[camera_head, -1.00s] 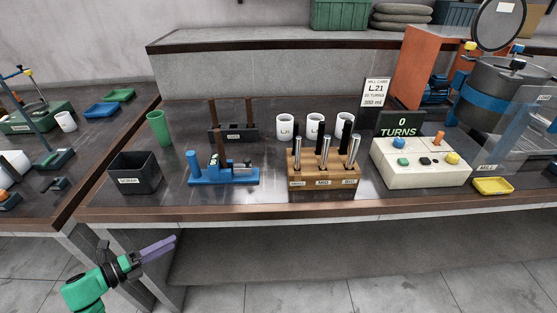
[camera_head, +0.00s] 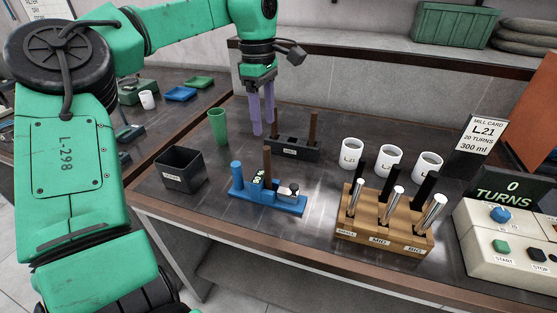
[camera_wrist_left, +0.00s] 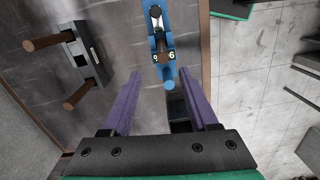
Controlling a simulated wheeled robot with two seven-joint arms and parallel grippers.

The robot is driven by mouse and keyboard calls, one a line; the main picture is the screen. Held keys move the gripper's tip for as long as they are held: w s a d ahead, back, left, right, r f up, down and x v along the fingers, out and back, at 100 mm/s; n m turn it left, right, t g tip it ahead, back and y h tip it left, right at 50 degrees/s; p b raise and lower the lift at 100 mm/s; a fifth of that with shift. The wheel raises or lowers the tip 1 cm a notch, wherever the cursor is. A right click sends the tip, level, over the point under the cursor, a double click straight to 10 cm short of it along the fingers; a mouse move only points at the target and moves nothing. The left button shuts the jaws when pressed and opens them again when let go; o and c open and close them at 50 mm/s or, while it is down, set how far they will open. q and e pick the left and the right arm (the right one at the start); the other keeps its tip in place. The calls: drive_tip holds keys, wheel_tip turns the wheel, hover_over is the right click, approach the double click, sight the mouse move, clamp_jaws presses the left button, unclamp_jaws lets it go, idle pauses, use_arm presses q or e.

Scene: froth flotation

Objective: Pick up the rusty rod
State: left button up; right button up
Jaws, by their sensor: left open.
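A dark rack (camera_head: 300,151) stands on the bench. A rusty-brown rod (camera_head: 313,128) stands upright at its right end. In the left wrist view, the rack (camera_wrist_left: 92,54) holds two brown rods, a far one (camera_wrist_left: 48,42) and a near one (camera_wrist_left: 82,95). Another brown rod (camera_head: 267,160) stands at the blue stand (camera_head: 285,203). My left gripper (camera_head: 264,127) is open with purple fingers pointing down. In the head view it overlaps the rack's left end, hiding much of the other rod. In the wrist view the rack lies left of the fingers, apart from them. My right gripper is out of view.
A black bin (camera_head: 180,168) and green cup (camera_head: 217,127) stand left of the blue stand. White mugs (camera_head: 388,161) and a wooden block (camera_head: 384,222) with metal-and-black tools stand to the right. A back shelf (camera_head: 340,56) rises behind the bench.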

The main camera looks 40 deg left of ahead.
use_arm(q)
drive_tip(key=w, duration=0.1)
drive_tip(key=p, duration=0.1)
hover_over(268, 166)
drive_tip(key=a, duration=0.2)
drive_tip(key=shift+y, duration=0.3)
drive_tip(key=f, duration=0.6)
drive_tip(key=shift+d+f, duration=0.1)
drive_tip(key=shift+d, duration=0.15)
drive_tip(key=f+p, duration=0.1)
drive_tip(key=f, duration=0.1)
drive_tip(key=f+p, duration=0.1)
drive_tip(key=f, duration=0.1)
drive_tip(key=f+p, duration=0.1)
drive_tip(key=f, duration=0.1)
drive_tip(key=shift+w+d+f, duration=0.2)
drive_tip(key=shift+d+f, duration=0.2)
drive_tip(key=shift+f, duration=0.3)
drive_tip(key=shift+w, duration=0.1)
clamp_jaws()
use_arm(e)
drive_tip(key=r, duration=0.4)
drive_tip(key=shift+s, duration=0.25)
use_arm(q)
drive_tip(key=shift+r, duration=0.1)
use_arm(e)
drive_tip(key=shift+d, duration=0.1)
